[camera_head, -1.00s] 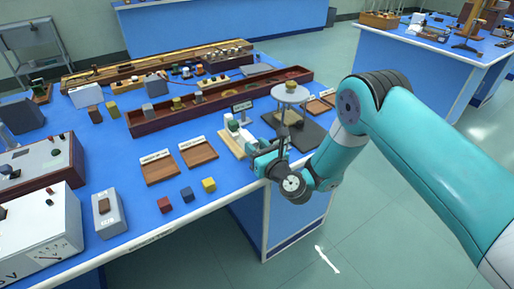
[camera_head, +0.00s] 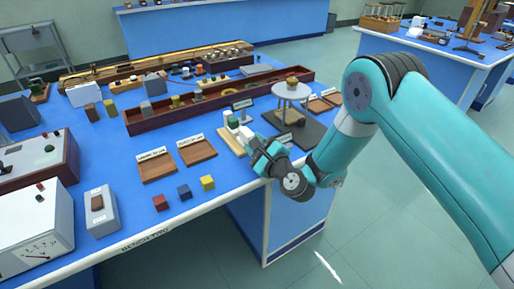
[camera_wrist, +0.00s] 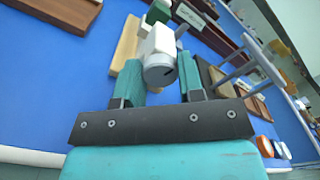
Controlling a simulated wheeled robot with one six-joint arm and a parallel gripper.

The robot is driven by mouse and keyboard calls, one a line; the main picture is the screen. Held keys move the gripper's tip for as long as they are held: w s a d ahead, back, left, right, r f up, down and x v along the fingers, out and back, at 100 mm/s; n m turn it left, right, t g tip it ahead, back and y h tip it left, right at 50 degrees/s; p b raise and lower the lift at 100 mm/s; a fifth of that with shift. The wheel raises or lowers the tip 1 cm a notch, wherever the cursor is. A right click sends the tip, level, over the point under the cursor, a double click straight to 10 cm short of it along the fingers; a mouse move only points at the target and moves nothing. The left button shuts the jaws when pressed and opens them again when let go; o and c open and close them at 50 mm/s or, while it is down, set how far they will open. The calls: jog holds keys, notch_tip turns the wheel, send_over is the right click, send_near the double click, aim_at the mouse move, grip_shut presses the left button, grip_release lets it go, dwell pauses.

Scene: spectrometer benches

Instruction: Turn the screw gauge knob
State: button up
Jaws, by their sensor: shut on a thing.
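The screw gauge (camera_head: 232,122) stands on a pale wooden base (camera_head: 231,143) near the front right of the blue bench. It has a green part and a white body. In the wrist view its silver-grey round knob (camera_wrist: 159,70) faces me, with the white body and green part (camera_wrist: 158,12) behind it. My gripper (camera_wrist: 161,75) has one teal finger on each side of the knob and is shut on it. In the head view my gripper (camera_head: 262,153) is at the front end of the gauge and hides the knob.
Two wooden trays (camera_head: 157,178) and three small cubes, one of them yellow (camera_head: 207,183), lie left of the gauge. A round-topped stand (camera_head: 291,92) is close behind on the right. A long dark red trough (camera_head: 220,101) lies behind.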

jog(key=shift+n+b, duration=0.4)
jog(key=shift+n, duration=0.8)
jog(key=o, duration=0.9)
jog(key=shift+d, duration=0.1)
